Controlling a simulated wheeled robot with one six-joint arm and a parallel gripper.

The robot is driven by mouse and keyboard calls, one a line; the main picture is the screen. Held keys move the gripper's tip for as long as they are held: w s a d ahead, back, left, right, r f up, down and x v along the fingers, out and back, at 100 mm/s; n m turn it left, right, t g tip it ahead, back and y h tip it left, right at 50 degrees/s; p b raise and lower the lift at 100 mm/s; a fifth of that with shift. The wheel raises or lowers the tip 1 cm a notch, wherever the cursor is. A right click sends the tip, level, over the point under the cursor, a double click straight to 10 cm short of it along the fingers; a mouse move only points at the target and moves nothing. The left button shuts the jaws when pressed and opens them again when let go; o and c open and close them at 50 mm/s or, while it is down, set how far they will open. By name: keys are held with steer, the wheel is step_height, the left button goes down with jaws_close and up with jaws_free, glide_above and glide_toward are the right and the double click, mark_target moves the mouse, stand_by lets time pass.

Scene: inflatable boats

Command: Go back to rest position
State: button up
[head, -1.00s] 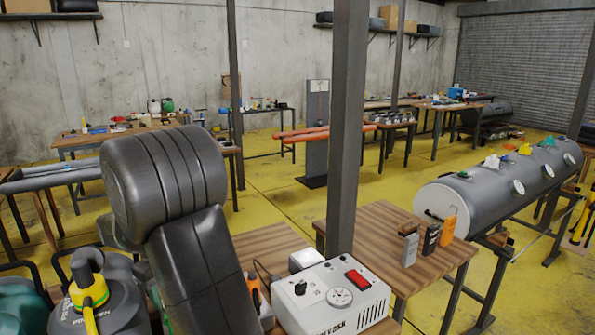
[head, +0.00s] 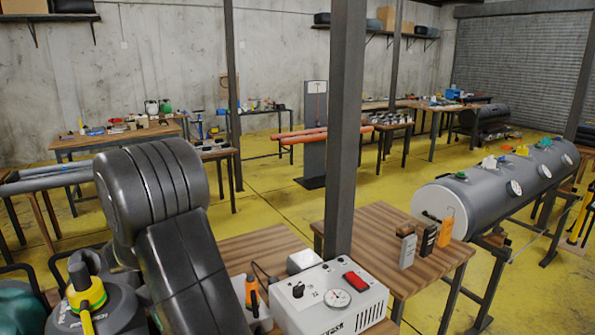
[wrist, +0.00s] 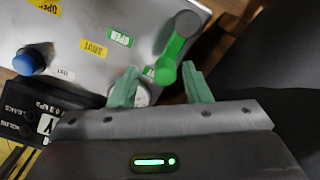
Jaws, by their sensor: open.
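My gripper (wrist: 160,86) shows in the wrist view with its two green fingertips apart and nothing held between them. A green lever (wrist: 174,58) on a grey metal panel (wrist: 95,22) lies just beyond the gap between the fingers, apart from them as far as I can tell. Green and yellow labels reading OPEN and SHUT are on the panel. A round pale part is half hidden behind the left finger. In the head view my black arm rises at the left, and my gripper is out of sight there.
A blue knob (wrist: 29,62) and a black box (wrist: 25,122) are at the wrist view's left. In the head view, a white box (head: 330,302) with a gauge stands near a steel post (head: 345,130). A grey cylinder tank (head: 480,195) is right. Yellow floor is open mid-room.

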step_height(320, 180, up, 13)
step_height(320, 180, down, 14)
steer(key=shift+r, duration=0.1)
steer(key=shift+w+d+r+m, duration=0.15)
steer(key=shift+d+m, duration=0.25)
steer(key=shift+m, duration=0.4)
steer(key=shift+r, duration=0.1)
